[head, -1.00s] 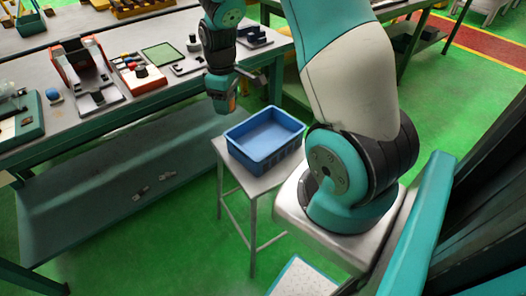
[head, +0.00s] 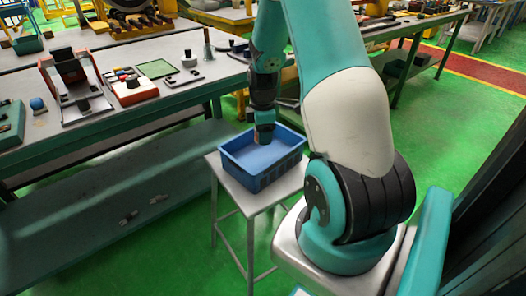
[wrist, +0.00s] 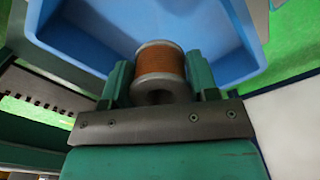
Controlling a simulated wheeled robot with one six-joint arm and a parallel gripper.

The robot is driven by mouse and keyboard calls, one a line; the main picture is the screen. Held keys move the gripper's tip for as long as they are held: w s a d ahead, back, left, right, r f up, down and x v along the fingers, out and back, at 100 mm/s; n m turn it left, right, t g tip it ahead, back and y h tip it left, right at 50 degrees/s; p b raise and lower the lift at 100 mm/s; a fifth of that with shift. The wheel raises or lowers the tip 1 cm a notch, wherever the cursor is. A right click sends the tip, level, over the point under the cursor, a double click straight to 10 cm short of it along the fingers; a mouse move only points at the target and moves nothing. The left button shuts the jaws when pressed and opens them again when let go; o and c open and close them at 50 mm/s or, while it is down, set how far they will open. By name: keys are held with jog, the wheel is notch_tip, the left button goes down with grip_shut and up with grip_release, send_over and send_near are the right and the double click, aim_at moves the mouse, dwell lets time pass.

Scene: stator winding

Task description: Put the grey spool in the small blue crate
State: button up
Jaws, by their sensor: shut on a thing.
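The small blue crate (head: 240,176) stands on a small grey stool, open at the top. In the wrist view its pale blue inside (wrist: 85,25) fills the upper part. My gripper (head: 264,138) is over the crate, pointing down. In the wrist view my gripper (wrist: 160,80) is shut on the grey spool (wrist: 160,72), which has grey flanges and copper-brown winding. The spool sits between the green fingers, with the crate's inside beyond it. How high the spool is above the crate floor I cannot tell. The spool is hidden in the head view.
The stool (head: 236,196) stands apart from the long workbench (head: 125,112) on the left. Green floor lies around the stool.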

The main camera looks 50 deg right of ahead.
aim_at(263, 156)
jog(key=shift+f, duration=3.2)
jog(key=shift+f+b, duration=0.1)
jog(key=shift+b, duration=0.2)
jog(key=o, duration=0.9)
